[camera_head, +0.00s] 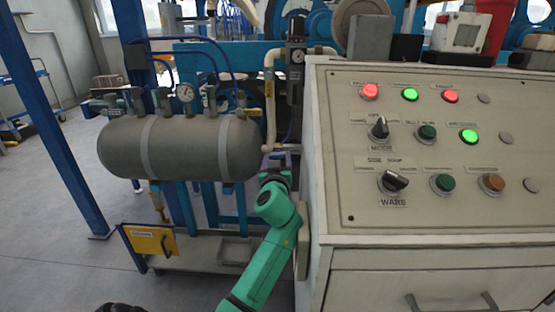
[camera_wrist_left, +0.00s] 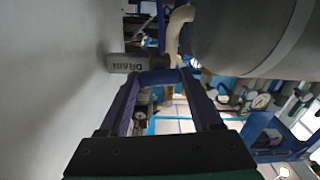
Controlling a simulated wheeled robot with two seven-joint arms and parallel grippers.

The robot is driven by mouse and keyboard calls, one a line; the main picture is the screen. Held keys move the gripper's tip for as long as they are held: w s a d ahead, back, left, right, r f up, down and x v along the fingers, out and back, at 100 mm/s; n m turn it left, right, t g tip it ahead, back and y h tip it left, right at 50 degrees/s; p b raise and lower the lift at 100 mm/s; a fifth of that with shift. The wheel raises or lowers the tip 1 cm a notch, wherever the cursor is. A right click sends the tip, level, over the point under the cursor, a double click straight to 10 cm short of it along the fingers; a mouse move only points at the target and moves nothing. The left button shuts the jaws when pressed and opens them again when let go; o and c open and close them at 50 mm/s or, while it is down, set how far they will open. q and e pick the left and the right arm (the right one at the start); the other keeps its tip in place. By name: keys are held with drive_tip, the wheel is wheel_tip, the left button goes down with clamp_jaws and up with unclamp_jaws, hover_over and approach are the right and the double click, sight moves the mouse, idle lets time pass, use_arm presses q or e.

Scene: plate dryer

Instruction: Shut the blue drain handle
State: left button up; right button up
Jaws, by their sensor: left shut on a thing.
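In the left wrist view, the two dark fingers of my left gripper (camera_wrist_left: 165,84) meet the blue drain handle (camera_wrist_left: 160,75) at their tips and are shut on it. The handle lies across the fingertips, beside a grey tag marked DRAIN (camera_wrist_left: 127,63). In the head view, my green left arm reaches up along the left side of the control cabinet, and the gripper (camera_head: 284,153) is at the pipework between cabinet and tank. There my wrist and the cabinet hide the handle. My right gripper is not seen.
The control cabinet (camera_head: 430,225) with lit buttons and knobs stands close on the right of the arm. A grey tank (camera_head: 185,148) with a gauge is on the left, and a beige pipe (camera_head: 269,105) runs between them. A blue post (camera_head: 50,115) stands further left. Open floor lies at lower left.

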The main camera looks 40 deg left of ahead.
use_arm(q)
drive_tip(key=shift+m, duration=0.8)
drive_tip(key=shift+f, duration=0.1)
drive_tip(key=o, duration=1.4)
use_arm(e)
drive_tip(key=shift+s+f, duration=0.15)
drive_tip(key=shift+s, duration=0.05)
use_arm(q)
drive_tip(key=b+v, duration=0.1)
drive_tip(key=v, duration=1.3)
drive_tip(key=shift+s+d, duration=0.2)
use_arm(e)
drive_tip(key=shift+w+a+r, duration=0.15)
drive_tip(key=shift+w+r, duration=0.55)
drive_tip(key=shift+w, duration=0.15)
